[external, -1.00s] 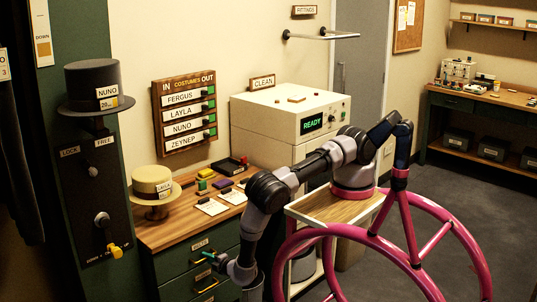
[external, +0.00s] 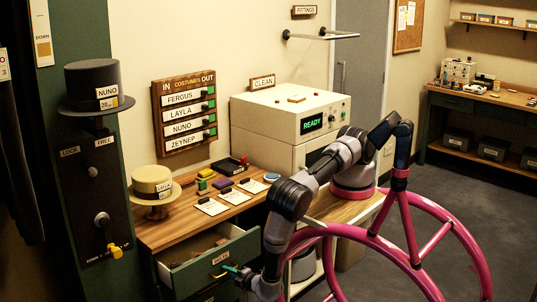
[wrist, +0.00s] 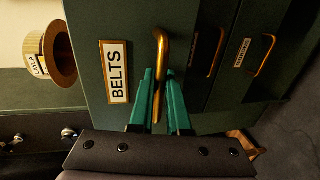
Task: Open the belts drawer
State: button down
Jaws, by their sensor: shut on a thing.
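The belts drawer (external: 212,268) is the top drawer of the green cabinet under the wooden counter. It stands pulled out, and brown contents show inside it. Its white BELTS label (wrist: 116,71) and brass handle (wrist: 160,50) fill the middle of the wrist view. My gripper (wrist: 160,75) has its two teal fingers closed on the lower part of the handle. In the external view my gripper (external: 236,270) is at the right part of the drawer front.
Other drawers with brass handles (wrist: 262,55) lie below. A tan hat (external: 153,184) stands on the counter (external: 190,231), with cards and small coloured items. A white machine reading READY (external: 290,125) stands behind my arm.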

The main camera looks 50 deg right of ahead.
jog(key=f+v, duration=0.1)
jog(key=v, duration=0.5)
jog(key=shift+s, duration=0.25)
jog(key=shift+f, duration=0.1)
jog(key=c, duration=1.2)
grip_release()
jog(key=shift+o, duration=0.2)
jog(key=v, duration=1)
jog(key=shift+s, duration=0.4)
